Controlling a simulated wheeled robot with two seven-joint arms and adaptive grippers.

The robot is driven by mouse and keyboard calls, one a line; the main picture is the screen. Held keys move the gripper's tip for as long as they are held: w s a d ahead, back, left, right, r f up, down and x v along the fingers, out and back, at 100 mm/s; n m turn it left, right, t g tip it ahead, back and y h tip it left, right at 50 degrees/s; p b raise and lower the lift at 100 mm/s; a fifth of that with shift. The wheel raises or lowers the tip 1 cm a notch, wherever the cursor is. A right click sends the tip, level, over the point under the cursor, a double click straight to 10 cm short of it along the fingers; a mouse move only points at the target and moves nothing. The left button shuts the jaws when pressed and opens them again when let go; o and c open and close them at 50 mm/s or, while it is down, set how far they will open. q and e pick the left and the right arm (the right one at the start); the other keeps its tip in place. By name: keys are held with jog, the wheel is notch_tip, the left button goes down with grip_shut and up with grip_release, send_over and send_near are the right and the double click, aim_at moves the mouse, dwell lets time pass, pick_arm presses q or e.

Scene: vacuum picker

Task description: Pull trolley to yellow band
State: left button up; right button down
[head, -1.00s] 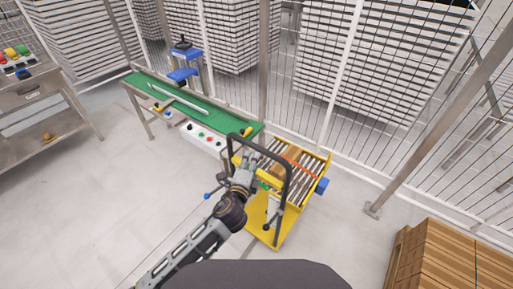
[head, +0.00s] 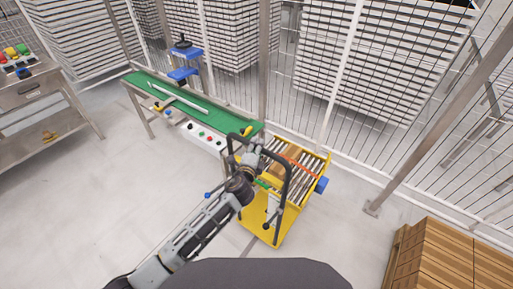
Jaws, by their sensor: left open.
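The yellow trolley (head: 262,233) with a roller top stands beside the right end of the green conveyor. Its black hoop handle (head: 287,185) rises on the near side. A brown box (head: 287,159) lies on its rollers. My left arm reaches in from the lower left, and my left gripper (head: 256,152) is open inside the handle's outline, near its top bar. I cannot tell whether it touches the bar. The wrist hides part of the handle and trolley. I see no yellow band on the floor. My right gripper is not in view.
The green conveyor (head: 200,108) stands along the wire mesh fence (head: 300,60). A metal bench (head: 40,92) is at the left. Stacked brown boxes (head: 445,262) stand at the lower right. The floor (head: 110,190) left of the trolley is clear.

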pick_arm(q)
jog(key=shift+w+d, duration=0.1)
jog(key=shift+w, duration=0.25)
grip_shut()
dwell(0.3)
